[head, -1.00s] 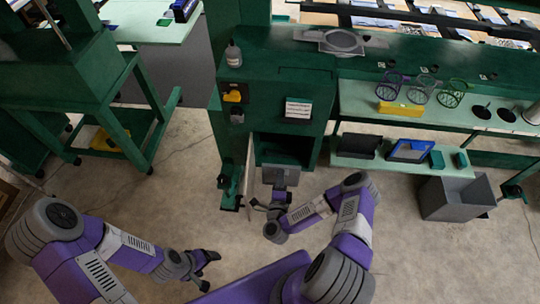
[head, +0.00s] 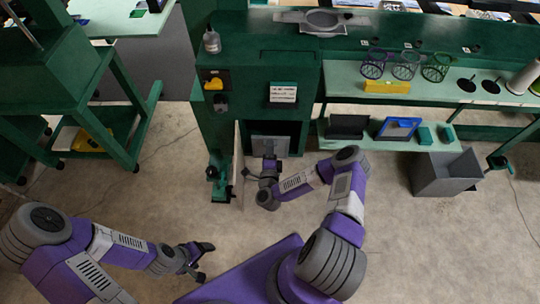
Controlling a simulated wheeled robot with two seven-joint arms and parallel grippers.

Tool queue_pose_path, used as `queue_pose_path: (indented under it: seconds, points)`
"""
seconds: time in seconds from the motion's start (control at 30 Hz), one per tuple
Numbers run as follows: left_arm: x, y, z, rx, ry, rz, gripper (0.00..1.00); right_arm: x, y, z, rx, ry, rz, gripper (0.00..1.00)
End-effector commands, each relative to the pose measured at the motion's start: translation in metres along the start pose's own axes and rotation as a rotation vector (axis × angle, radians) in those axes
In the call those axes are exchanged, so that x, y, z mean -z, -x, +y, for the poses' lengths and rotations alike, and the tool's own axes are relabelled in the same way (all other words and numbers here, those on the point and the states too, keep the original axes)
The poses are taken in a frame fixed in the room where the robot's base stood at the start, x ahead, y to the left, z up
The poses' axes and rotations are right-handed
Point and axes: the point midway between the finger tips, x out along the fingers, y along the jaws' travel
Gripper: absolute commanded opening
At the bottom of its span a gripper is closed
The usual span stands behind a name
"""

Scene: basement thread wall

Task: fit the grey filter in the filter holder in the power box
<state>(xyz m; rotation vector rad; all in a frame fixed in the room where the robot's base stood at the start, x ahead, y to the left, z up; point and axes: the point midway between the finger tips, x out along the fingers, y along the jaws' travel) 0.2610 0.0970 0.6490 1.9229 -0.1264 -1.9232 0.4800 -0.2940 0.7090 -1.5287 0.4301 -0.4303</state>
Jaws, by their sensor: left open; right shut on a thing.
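The power box (head: 240,128) is a dark green cabinet at top centre, with a dark opening low in its front and its door (head: 238,165) swung out on the left. The grey filter (head: 270,146) is a flat grey panel, upright in front of or just inside the opening. My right gripper (head: 269,161) is shut on its lower edge. The filter holder is hidden in the dark behind the filter, and I cannot tell whether they touch. My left gripper (head: 206,262) is open and empty above the floor, well away from the box.
A bottle (head: 211,40) stands on the box's left top. A yellow switch (head: 215,81) and a white label (head: 283,92) are on its front. Right of it, shelves hold baskets (head: 405,65) and a blue frame (head: 398,128). A grey bin (head: 445,175) stands on the floor. Floor in front is clear.

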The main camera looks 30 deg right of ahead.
Motion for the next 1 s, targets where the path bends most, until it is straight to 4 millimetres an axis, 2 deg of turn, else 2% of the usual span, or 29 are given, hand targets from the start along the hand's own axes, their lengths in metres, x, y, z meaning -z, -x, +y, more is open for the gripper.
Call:
queue_pose_path:
  seconds: [1.0]
  points:
    - [0.002, -0.036, -0.013, 0.0, 0.0, 0.0, 0.78, 0.0, -0.103, 0.001, 0.002, -0.001, 0.0, 0.0]
